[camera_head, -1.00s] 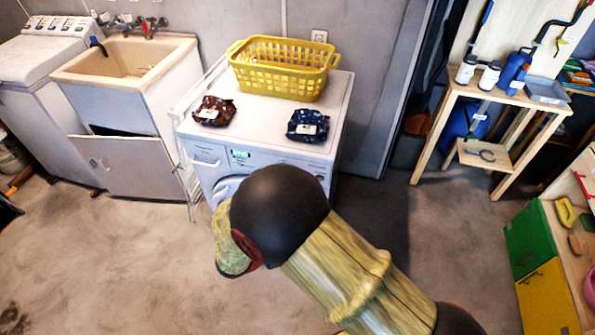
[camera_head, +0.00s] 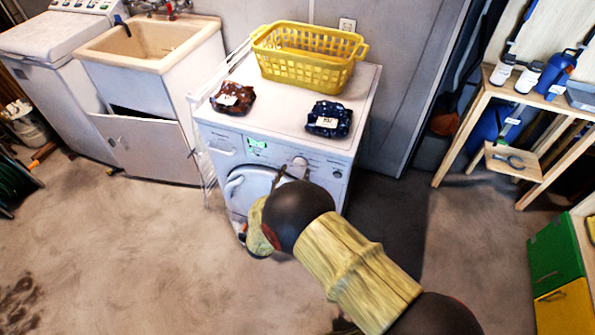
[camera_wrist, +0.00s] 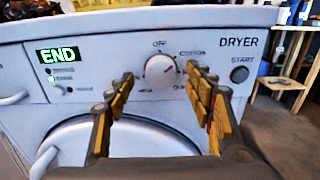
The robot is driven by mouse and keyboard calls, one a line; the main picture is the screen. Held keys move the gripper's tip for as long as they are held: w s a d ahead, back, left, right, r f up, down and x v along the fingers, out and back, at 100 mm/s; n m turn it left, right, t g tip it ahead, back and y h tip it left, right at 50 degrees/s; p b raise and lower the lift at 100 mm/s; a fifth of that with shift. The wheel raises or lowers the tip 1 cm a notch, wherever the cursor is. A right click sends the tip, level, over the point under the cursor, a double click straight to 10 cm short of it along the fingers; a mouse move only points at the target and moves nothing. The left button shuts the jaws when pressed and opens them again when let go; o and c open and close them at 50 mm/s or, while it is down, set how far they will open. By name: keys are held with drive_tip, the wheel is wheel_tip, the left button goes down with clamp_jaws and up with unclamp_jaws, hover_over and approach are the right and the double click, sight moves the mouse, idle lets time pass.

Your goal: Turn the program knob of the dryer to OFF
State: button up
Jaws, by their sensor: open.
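The white dryer (camera_head: 335,172) stands against the wall; its front panel (camera_wrist: 215,45) fills the wrist view. The round pale program knob (camera_wrist: 160,70) is in the middle of the panel, below the OFF label (camera_wrist: 159,43). Its small pointer mark is too fine to read surely. The green display (camera_wrist: 58,55) reads END. My gripper (camera_wrist: 160,76) is open, with one yellow-padded finger to each side of the knob and nothing between them but the knob in view. I cannot tell whether they touch it. In the head view, my arm partly covers the dryer's front and the knob is hard to make out.
A START button (camera_wrist: 239,74) lies right of the knob, and the round door (camera_wrist: 140,140) is below. A yellow basket (camera_head: 310,55) and two dark packs, brown (camera_head: 233,98) and blue (camera_head: 329,118), sit on top. A sink (camera_head: 140,45) stands left; the floor in front is open.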

sight(300, 164)
drive_tip(key=shift+b+x, duration=0.35)
drive_tip(key=shift+x, duration=1.1)
drive_tip(key=shift+c, duration=0.7)
drive_tip(key=c, duration=1)
